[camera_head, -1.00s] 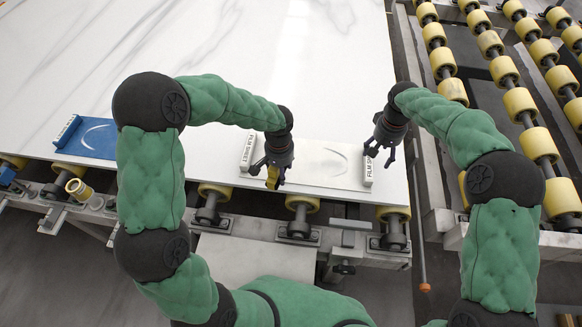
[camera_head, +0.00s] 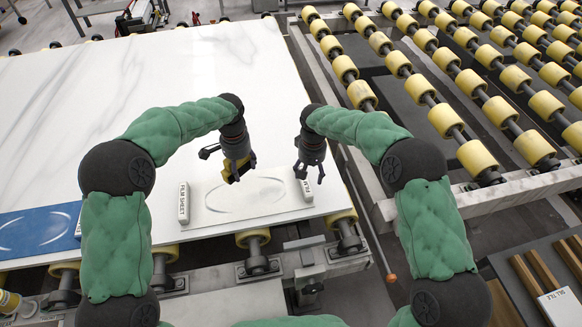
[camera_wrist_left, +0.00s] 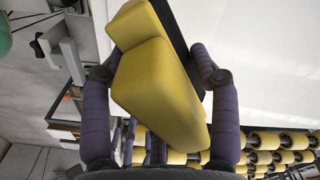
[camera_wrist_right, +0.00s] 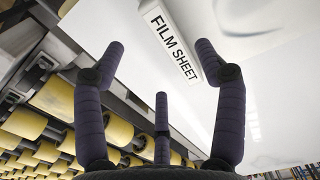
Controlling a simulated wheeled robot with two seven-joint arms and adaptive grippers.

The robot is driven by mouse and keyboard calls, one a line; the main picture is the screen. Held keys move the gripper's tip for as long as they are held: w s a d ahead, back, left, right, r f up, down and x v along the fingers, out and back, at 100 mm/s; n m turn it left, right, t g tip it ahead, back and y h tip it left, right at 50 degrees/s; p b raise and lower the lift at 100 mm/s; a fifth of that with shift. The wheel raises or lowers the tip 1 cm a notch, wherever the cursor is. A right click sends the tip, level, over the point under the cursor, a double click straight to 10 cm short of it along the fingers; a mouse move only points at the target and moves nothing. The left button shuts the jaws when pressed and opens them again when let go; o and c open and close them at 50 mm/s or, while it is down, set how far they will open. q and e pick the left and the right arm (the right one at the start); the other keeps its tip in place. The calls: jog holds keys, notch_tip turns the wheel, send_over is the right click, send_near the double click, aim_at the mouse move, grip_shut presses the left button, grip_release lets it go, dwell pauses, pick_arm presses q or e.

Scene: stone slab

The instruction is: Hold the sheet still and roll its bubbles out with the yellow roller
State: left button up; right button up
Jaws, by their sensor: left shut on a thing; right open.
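The clear film sheet (camera_head: 262,197) lies on the pale slab and shows a long oval bubble outline. A white bar lettered FILM SHEET (camera_head: 183,204) lies at its left end, another white bar (camera_head: 306,190) at its right. My left gripper (camera_head: 228,167) is shut on a yellow tool (camera_head: 236,168), above the back of the sheet. In the left wrist view the tool (camera_wrist_left: 160,90) is a blocky yellow body with a black edge; no round roller shows. My right gripper (camera_head: 308,175) is open and empty by the right bar, which shows in the right wrist view (camera_wrist_right: 172,42).
A blue sheet (camera_head: 38,238) with oval bubbles lies at the slab's left. Yellow conveyor rollers (camera_head: 470,155) stand right of the slab (camera_head: 150,95). A dark surface with wooden strips (camera_head: 530,275) is at lower right. The slab behind the grippers is clear.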

aim_at(309, 187)
notch_tip(309, 187, down, 10)
jog(key=shift+r, duration=0.15)
dwell(0.4)
grip_shut()
dwell(1.1)
